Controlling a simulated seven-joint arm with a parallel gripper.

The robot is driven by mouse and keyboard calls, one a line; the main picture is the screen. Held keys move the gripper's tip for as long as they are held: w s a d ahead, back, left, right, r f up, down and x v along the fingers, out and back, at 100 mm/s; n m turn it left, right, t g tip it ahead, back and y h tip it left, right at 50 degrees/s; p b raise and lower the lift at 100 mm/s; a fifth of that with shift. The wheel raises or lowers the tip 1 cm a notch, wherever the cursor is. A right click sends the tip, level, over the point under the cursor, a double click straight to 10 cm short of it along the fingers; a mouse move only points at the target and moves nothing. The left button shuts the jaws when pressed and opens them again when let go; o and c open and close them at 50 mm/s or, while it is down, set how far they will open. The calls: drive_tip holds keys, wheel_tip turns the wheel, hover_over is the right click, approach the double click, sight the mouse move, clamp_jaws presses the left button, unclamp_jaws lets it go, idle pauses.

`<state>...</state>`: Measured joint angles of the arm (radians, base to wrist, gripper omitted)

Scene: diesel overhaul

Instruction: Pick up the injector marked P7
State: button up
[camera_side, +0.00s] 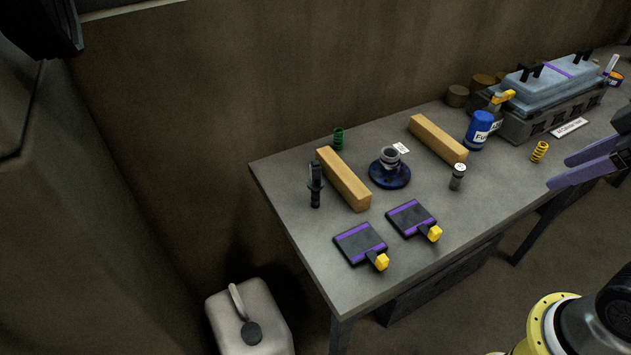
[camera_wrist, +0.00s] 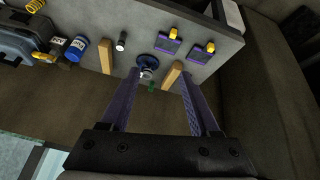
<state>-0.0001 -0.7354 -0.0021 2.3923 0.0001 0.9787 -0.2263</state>
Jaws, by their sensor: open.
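No P7 mark is legible in either view, so I cannot tell which part bears it. A dark, slender upright part (camera_side: 315,186) stands at the table's left side, left of a wooden block; I cannot make it out in the wrist view. My gripper (camera_side: 554,171) has two purple fingers, apart and empty, at the right of the side view, clear of both parts. The fingers also show in the wrist view (camera_wrist: 160,75).
Two wooden blocks (camera_side: 343,179) (camera_side: 438,138) flank a blue round base (camera_side: 390,176) holding a grey ring. Two dark purple-striped pads (camera_side: 360,244) (camera_side: 411,218) lie in front. A green spring (camera_side: 338,138), yellow spring (camera_side: 540,151), blue can (camera_side: 479,131) and engine block (camera_side: 548,100) stand around.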

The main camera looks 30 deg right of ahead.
drive_tip(key=w+a+r+n, duration=0.1)
drive_tip(key=w+r+n, duration=0.2)
drive_tip(key=w+r, duration=0.4)
drive_tip(key=n+g, duration=0.6)
drive_tip(key=n, duration=0.4)
hover_over(316, 185)
drive_tip(key=w, duration=0.1)
wheel_tip(316, 185, down, 19)
drive_tip(key=shift+d+f, duration=0.1)
drive_tip(key=shift+f, duration=0.05)
wheel_tip(316, 185, down, 8)
drive_tip(key=shift+r, duration=0.2)
drive_tip(key=shift+d+f, duration=0.1)
drive_tip(key=shift+f, duration=2.75)
